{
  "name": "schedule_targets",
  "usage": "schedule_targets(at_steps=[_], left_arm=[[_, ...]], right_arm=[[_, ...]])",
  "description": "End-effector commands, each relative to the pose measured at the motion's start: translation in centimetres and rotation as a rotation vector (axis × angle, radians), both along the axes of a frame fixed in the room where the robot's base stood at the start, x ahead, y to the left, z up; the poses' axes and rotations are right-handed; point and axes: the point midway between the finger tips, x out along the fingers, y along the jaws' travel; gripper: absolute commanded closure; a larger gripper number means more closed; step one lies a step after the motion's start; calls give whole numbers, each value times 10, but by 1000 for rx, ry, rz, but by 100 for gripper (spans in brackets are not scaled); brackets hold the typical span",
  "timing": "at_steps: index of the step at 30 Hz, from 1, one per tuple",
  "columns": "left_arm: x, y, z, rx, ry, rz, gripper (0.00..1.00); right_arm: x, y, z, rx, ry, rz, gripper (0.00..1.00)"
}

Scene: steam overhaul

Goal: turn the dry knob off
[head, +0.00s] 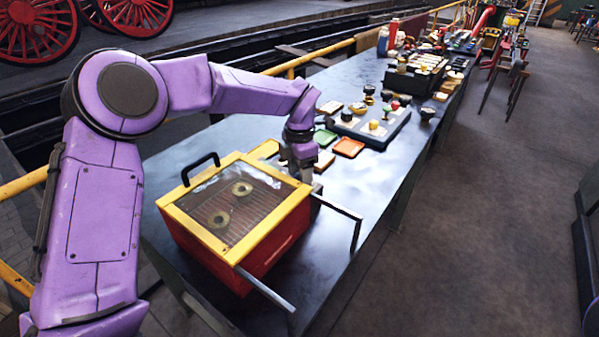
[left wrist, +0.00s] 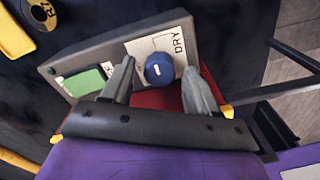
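The dry knob (left wrist: 159,68) is a blue round knob with a short white mark. It sits on a cream plate lettered DRY, on a grey panel (left wrist: 210,38) beside a green display (left wrist: 84,82). In the head view the red and yellow box with a clear lid (head: 240,200) stands on the table; the knob is hidden there. My left gripper (head: 304,172) is at the box's far right side. In the left wrist view its fingers (left wrist: 159,76) are open, one on each side of the knob, with gaps visible. My right gripper is not in view.
Metal bars (head: 340,212) stick out from the box's right side. An orange tray (head: 348,147) and a green tray (head: 324,137) lie behind the gripper. A grey board with knobs (head: 375,128) is farther back. The right table edge is mostly clear.

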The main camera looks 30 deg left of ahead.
Motion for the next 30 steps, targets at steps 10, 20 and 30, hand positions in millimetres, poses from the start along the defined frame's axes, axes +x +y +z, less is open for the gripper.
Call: schedule_targets(at_steps=[10,20,30], left_arm=[[0,0,0,0,0,4,95],[0,0,-1,-2,-1,124,95],[0,0,-2,-3,-2,422,95]], right_arm=[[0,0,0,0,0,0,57],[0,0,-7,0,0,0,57],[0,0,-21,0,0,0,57]])
